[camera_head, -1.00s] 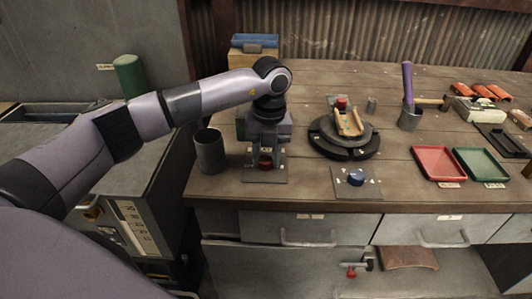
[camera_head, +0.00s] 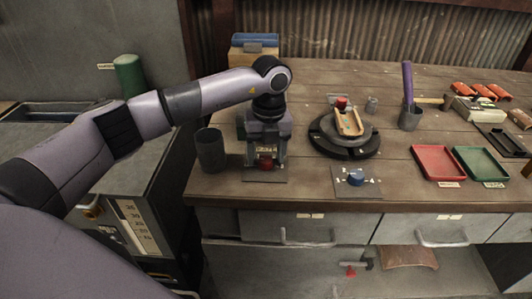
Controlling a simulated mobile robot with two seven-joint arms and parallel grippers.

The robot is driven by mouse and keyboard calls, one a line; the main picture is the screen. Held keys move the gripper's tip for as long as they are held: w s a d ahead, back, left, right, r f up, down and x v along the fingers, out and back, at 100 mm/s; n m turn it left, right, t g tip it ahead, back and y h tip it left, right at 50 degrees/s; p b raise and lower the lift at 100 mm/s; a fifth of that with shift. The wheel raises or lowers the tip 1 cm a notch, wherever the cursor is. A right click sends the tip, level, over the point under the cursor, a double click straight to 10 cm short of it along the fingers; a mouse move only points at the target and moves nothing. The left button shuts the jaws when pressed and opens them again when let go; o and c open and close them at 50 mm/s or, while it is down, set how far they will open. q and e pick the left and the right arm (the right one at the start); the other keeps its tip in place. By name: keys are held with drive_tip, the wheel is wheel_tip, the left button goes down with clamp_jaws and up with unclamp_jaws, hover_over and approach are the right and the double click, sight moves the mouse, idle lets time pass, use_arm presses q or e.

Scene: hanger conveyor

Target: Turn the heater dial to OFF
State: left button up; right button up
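A red dial (camera_head: 266,163) sits on a grey plate (camera_head: 265,178) near the front left of the workbench. A blue dial (camera_head: 356,180) sits on a second grey plate (camera_head: 345,192) to its right. The labels are too small to read, so I cannot tell for sure which dial is the heater's. My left gripper (camera_head: 266,160) points down over the red dial. Its two fingers stand apart on either side of the dial, with a gap visible, so it is open. My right gripper is not in view.
A dark grey cup (camera_head: 210,150) stands close to the left of my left gripper. A black round turntable (camera_head: 344,147) is to its right. Red (camera_head: 439,163) and green (camera_head: 481,163) trays lie further right. The bench between the blue dial and the red tray is clear.

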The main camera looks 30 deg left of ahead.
sight(268, 158)
use_arm(q)
drive_tip(key=shift+d+r+b, duration=0.15)
drive_tip(key=shift+r+b, duration=0.35)
drive_tip(key=shift+r, duration=3.05)
